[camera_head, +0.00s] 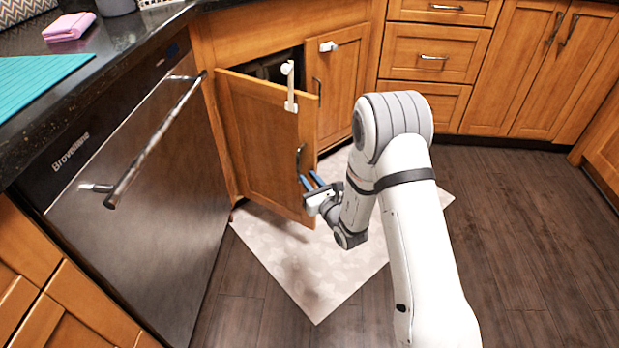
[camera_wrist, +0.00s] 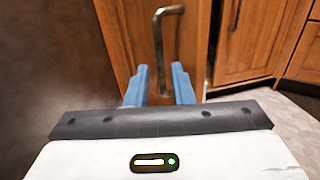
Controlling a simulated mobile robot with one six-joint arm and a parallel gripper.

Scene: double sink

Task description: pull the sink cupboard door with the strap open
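The sink cupboard door (camera_head: 262,150) with the white strap (camera_head: 290,88) at its top stands partly open, swung out on its left side, with a dark gap above it. Its metal handle (camera_head: 299,158) is on the right part of the door. My gripper (camera_head: 311,181) is just below and in front of the handle. In the wrist view the handle (camera_wrist: 161,50) rises beyond the blue fingertips of my gripper (camera_wrist: 159,78). The fingers are apart with nothing seen held between them; I cannot tell whether they touch the handle.
A dishwasher (camera_head: 135,190) with a bar handle is left of the open door. The second cupboard door (camera_head: 341,85), with a white catch, is closed to the right. A pale mat (camera_head: 300,270) lies on the floor below. Dark floor (camera_head: 520,240) is clear at the right.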

